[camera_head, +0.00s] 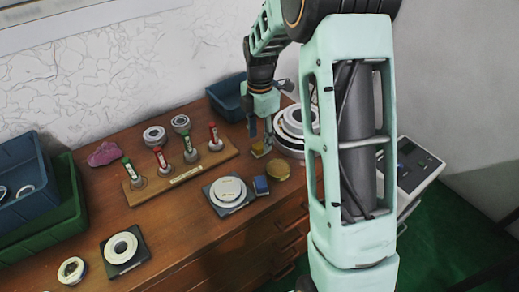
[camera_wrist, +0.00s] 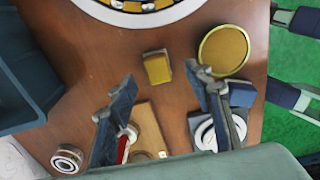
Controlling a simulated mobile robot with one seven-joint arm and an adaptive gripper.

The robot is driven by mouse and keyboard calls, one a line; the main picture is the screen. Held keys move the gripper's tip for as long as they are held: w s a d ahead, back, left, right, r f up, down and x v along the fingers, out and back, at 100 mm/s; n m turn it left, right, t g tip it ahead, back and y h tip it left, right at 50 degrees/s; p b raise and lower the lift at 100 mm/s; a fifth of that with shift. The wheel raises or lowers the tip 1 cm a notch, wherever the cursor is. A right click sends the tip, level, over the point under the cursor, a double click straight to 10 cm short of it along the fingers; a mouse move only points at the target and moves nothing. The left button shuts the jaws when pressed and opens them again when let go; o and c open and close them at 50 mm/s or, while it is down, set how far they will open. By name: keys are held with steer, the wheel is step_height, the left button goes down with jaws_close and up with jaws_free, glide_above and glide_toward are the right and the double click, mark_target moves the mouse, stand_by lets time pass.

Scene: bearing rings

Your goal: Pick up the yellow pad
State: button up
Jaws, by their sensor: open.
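The yellow pad (camera_wrist: 157,68) is a small block on the brown wooden tabletop. In the wrist view it lies just beyond my gripper's fingertips, roughly in line with the gap between them. In the head view the yellow pad (camera_head: 259,150) shows by the fingertips, partly hidden by them. My gripper (camera_head: 261,128) points down over this spot. In the wrist view my gripper (camera_wrist: 162,80) has its two fingers wide apart with nothing held between them. I cannot tell the exact height of the fingertips above the pad.
A round gold disc (camera_head: 278,170) and a blue block (camera_head: 261,185) lie near the pad. Large stacked rings (camera_head: 289,146) stand close at right, partly behind my arm. A blue bin (camera_head: 222,98) is behind. A wooden board (camera_head: 203,163) with red and green pieces stands left.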

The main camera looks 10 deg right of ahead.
mark_target(259, 145)
steer(key=f, duration=0.4)
steer(key=shift+w, duration=0.2)
steer(key=shift+c, duration=0.5)
steer(key=c, duration=1.1)
steer(key=shift+r, duration=0.1)
steer(key=shift+r, duration=0.6)
steer(key=s+a+r, duration=0.2)
steer(key=s+r, duration=0.9)
steer(key=s, duration=0.3)
steer(key=shift+r, duration=0.25)
